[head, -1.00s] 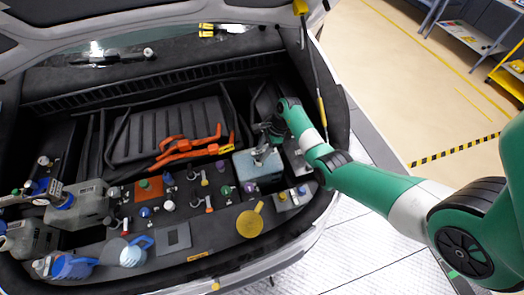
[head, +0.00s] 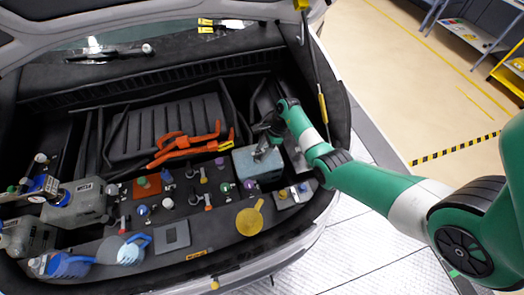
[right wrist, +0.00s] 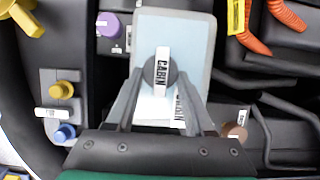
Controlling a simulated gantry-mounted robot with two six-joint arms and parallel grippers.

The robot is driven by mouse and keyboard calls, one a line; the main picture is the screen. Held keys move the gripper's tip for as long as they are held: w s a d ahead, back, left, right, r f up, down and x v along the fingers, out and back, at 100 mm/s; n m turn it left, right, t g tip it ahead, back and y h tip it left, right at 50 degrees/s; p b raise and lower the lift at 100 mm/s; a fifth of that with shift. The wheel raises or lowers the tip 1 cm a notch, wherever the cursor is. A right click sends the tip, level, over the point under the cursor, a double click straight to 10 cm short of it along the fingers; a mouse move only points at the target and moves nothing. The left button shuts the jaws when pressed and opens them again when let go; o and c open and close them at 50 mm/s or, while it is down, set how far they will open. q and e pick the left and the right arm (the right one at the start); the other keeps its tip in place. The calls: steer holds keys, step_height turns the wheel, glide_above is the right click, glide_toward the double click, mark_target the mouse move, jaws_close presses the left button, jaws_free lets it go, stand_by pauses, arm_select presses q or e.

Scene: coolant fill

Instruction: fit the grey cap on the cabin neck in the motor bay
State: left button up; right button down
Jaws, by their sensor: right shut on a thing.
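My right gripper (right wrist: 160,82) is shut on the grey round cap (right wrist: 160,68), which bears a white strip reading CABIN. The cap is over the pale blue-grey tank (right wrist: 192,30); the neck beneath is hidden by the cap, so I cannot tell whether the cap is seated or just above it. In the head view my right gripper (head: 264,150) reaches down onto the tank (head: 262,172) at the right side of the motor bay. The cap is too small to make out there. My left gripper is not in view.
A purple cap (right wrist: 109,25), yellow cap (right wrist: 61,90) and blue cap (right wrist: 65,132) stand left of the tank in the wrist view. Orange cables (head: 185,148) lie left of it in the head view.

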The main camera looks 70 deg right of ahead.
steer(key=shift+f, duration=0.3)
steer(key=shift+c, duration=1)
jaws_free()
steer(key=shift+r, duration=0.1)
steer(key=p+v, duration=0.3)
steer(key=v, duration=0.8)
steer(key=shift+r, duration=0.3)
steer(key=shift+d, duration=0.1)
